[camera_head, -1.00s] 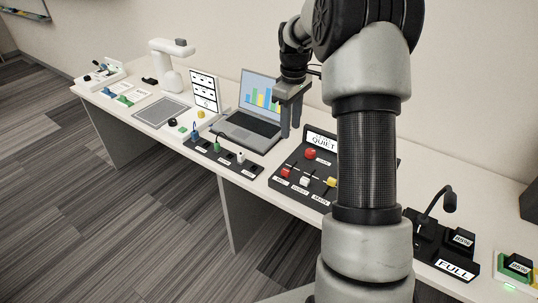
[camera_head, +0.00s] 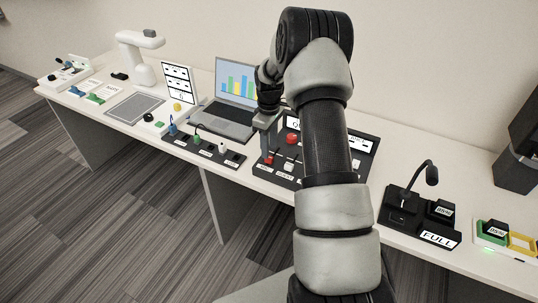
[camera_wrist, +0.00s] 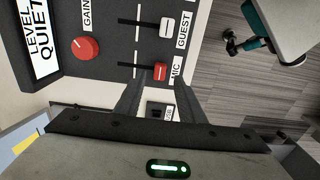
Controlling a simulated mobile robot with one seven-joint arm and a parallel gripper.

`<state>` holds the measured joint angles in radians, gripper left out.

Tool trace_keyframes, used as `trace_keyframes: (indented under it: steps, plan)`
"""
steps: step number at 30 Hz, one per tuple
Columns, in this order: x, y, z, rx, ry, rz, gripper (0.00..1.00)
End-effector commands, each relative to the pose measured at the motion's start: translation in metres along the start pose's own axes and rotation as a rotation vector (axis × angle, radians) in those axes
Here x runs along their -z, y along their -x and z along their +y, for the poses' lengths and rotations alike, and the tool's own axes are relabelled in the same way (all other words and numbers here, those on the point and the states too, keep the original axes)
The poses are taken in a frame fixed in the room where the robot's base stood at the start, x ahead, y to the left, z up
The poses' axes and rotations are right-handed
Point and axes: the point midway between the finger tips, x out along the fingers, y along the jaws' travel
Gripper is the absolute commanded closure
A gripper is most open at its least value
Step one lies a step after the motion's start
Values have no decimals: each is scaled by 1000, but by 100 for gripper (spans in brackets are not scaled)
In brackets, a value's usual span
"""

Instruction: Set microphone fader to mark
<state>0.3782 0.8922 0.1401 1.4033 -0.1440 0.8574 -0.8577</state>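The black mixer panel (camera_wrist: 103,62) carries a red microphone fader (camera_wrist: 160,72) labelled MIC, beside a white fader (camera_wrist: 166,27) labelled GUEST. Pale tick lines cross the slots; which one is the mark is unclear. In the head view the red fader (camera_head: 268,160) is at the panel's front left. My gripper (camera_wrist: 159,82) is open, its two fingers reaching toward the red fader, one on each side. I cannot tell whether they touch it. In the head view my gripper (camera_head: 267,132) is low over the panel's left part, and my arm hides the panel's right side.
A red GAIN knob (camera_wrist: 86,48) and a display reading LEVEL QUIET (camera_wrist: 38,38) are on the panel. A laptop (camera_head: 229,112) and a strip with plugs (camera_head: 204,150) stand left. A microphone stand (camera_head: 408,207) marked FULL stands right.

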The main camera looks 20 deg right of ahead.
Motion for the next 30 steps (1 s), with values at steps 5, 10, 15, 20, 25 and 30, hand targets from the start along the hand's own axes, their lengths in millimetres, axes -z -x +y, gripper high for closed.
trace_keyframes:
  steps: [5, 10, 15, 20, 25, 30]
  plan:
    - [0, -29, 0, 0, 0, -1, 64]
    - [0, -41, 0, -1, 0, 0, 64]
    - [0, -43, 0, -2, 0, 1, 64]
    - [0, -43, 0, -2, 0, 1, 67]
    - [0, -43, 0, -1, 0, 1, 96]
    - [0, -43, 0, -1, 0, 1, 100]
